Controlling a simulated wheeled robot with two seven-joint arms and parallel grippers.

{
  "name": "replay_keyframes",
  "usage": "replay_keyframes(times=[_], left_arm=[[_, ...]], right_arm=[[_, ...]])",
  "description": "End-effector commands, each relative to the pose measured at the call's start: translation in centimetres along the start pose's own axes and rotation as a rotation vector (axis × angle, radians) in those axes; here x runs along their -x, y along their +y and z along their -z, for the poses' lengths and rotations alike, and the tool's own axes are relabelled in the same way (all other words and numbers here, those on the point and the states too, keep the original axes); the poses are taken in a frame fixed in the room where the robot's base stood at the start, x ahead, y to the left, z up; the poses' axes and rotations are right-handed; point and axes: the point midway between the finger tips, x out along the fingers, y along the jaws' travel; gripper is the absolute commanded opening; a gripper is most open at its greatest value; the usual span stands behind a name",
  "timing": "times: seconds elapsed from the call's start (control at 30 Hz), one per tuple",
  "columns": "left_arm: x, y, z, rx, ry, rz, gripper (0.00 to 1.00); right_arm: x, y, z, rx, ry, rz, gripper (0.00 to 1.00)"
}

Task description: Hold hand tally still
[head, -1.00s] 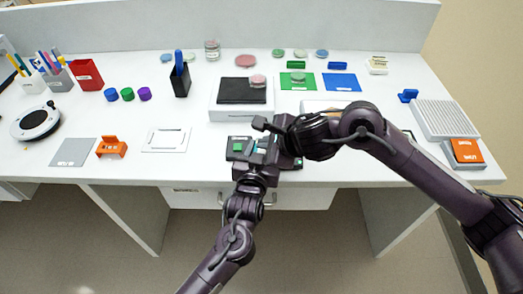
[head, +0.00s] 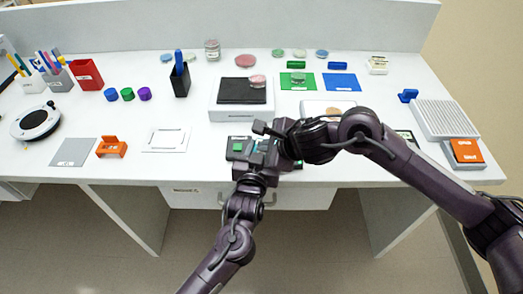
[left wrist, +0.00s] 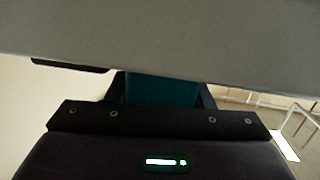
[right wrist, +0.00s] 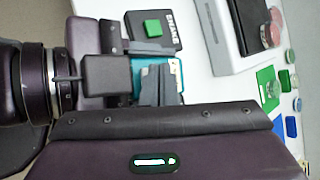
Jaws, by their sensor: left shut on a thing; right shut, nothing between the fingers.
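The hand tally is a small teal body with a pale top, seen in the right wrist view (right wrist: 173,72) and, partly covered, in the left wrist view (left wrist: 160,90). My left gripper (head: 259,156) is shut on it at the front edge of the bench. My right gripper (head: 272,142) comes in from the right, shut and empty, with its fingertips (right wrist: 160,88) close over the tally in the right wrist view. I cannot tell whether they touch it. In the head view the two grippers hide most of the tally.
A dark box with a green button (head: 237,147) stands just left of the grippers. Behind them is a white block with a dark top (head: 240,114). A white tray (head: 166,139) and an orange holder (head: 111,147) are farther left. The bench front between tray and holder is clear.

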Motion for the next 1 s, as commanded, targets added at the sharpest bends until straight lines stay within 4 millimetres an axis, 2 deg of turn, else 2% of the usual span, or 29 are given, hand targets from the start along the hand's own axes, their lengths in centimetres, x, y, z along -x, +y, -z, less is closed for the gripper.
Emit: replay_keyframes(times=[0.7,1.0], left_arm=[[0.0,0.0,0.0,0.0,0.0,0.0,0.23],[0.0,0.0,0.0,0.0,0.0,0.0,0.23]], right_arm=[[-0.45,0.33,0.36,0.0,0.001,-0.001,0.0],[0.13,-0.1,-0.1,0.002,-0.001,0.0,0.0]])
